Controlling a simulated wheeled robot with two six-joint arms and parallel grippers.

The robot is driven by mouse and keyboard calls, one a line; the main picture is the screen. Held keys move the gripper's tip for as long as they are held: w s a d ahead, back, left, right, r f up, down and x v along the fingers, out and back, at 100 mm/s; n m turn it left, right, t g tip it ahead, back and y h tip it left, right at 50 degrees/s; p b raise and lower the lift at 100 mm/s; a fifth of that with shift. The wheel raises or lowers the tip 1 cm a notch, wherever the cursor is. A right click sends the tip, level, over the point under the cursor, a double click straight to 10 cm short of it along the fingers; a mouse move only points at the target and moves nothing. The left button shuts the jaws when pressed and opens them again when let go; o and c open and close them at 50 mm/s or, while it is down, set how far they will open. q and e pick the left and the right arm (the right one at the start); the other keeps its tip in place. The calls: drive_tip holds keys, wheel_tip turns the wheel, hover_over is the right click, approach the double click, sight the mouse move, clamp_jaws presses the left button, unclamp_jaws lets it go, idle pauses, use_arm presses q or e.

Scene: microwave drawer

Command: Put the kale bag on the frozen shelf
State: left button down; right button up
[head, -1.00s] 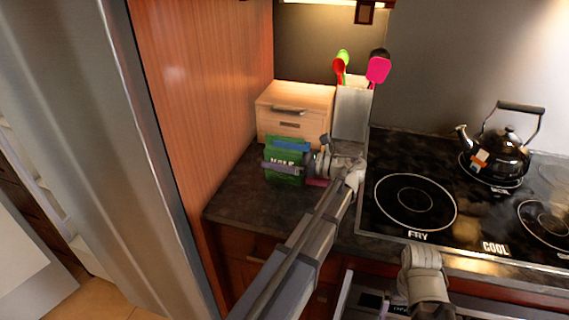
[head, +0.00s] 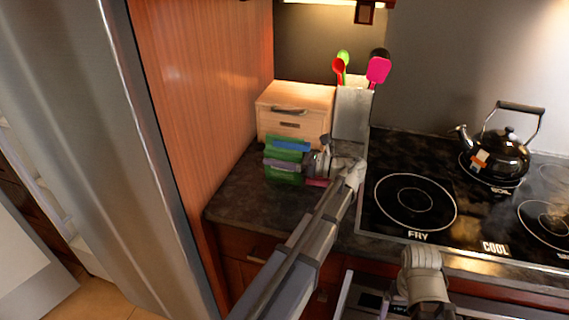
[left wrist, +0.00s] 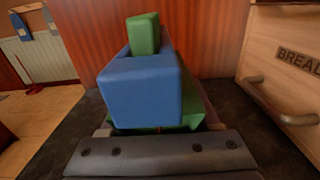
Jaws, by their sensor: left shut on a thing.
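The green kale bag (head: 285,177) stands on the dark counter in front of the wooden bread box. My left gripper (head: 288,155) is shut on the bag, with a blue finger above and a grey-purple finger below across its front. In the left wrist view the blue finger (left wrist: 140,92) fills the middle, and green parts of the bag (left wrist: 143,35) show behind and below it. The bag's lettering is covered by the fingers. Of my right arm only the wrist shows at the bottom of the head view; its jaws cannot be made out. The frozen shelf cannot be identified.
The bread box (head: 295,108) and a utensil holder (head: 351,112) stand right behind the bag. A wooden panel (head: 205,90) and steel fridge side (head: 110,150) rise to the left. The cooktop (head: 400,225) with a kettle (head: 497,155) lies right.

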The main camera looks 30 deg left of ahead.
sight(277, 136)
use_arm(q)
drive_tip(key=shift+r, duration=0.1)
idle(0.5)
wheel_tip(277, 136, up, 10)
drive_tip(key=p, duration=1)
